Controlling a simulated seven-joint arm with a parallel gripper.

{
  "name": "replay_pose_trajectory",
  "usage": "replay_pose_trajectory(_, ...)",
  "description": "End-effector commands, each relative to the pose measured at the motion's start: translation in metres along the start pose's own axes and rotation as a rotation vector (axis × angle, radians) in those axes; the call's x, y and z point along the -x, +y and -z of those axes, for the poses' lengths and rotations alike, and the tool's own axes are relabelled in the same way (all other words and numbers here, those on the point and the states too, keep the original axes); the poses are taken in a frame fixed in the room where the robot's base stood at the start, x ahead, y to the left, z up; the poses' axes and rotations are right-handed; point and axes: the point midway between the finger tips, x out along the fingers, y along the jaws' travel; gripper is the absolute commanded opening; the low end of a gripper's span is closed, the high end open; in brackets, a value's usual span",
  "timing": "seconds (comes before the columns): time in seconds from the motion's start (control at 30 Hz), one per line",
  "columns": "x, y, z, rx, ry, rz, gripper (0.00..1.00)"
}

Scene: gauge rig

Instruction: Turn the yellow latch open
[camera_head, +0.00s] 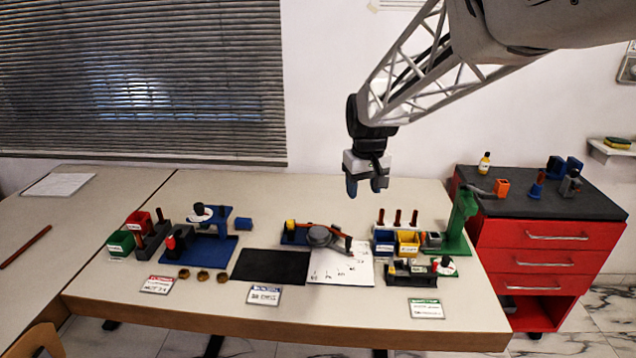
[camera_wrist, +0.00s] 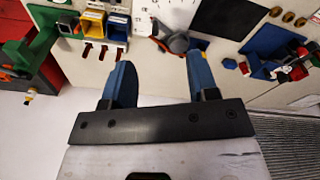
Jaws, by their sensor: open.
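A small yellow piece (camera_head: 291,225), which looks like the latch, sits at the left end of a blue base (camera_head: 298,238) at the middle of the table. A grey round part (camera_head: 319,235) with an orange-red arm lies just right of it. The grey part also shows in the wrist view (camera_wrist: 179,43), beyond my fingertips; the latch is not clear there. My gripper (camera_head: 366,185) is open and empty, in the air above and right of the latch, touching nothing. Its two blue fingers are spread in the wrist view (camera_wrist: 161,65). Whether the latch is turned is too small to tell.
A black mat (camera_head: 271,267) and a white marked sheet (camera_head: 341,268) lie in front. Yellow and blue bins (camera_head: 408,243) and a green stand (camera_head: 459,225) are at right. A blue fixture (camera_head: 199,250) is at left. Air around my gripper is clear.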

Motion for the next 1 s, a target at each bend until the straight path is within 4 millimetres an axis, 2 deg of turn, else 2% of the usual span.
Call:
replay_pose_trajectory(0.1,-0.015,-0.006,0.029,0.032,-0.011,0.004,0.54)
replay_pose_trajectory(0.57,-0.078,-0.036,0.129,0.156,-0.043,0.019,0.54)
replay_pose_trajectory(1.0,-0.156,-0.078,0.213,0.273,-0.074,0.033,0.54)
